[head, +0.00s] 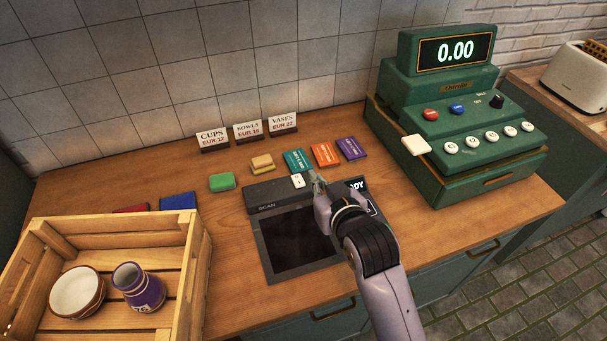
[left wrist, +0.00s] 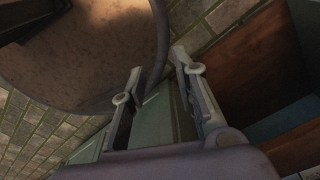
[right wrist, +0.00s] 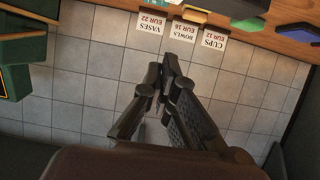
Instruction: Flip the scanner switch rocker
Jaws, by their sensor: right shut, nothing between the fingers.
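The scanner (head: 256,237) is a dark unit set in the counter, with a black glass window and the word SCAN on its back strip. A small white piece with a dark mark (head: 298,181) sits at its back edge; I cannot tell whether this is the switch rocker. My right gripper (head: 314,177) is shut and empty, its tips just right of that piece; contact is unclear. The arm partly hides a lit display (head: 356,184) reading "DY". The right wrist view shows the shut fingers (right wrist: 163,72). My left gripper (left wrist: 157,65) is open and empty.
Teal (head: 297,160), orange (head: 325,154) and purple (head: 351,149) cards lie behind the scanner, near price signs (head: 248,131). A green cash register (head: 455,125) stands right. A wooden crate (head: 190,290) holds a bowl (head: 77,293) and a purple vase (head: 138,287).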

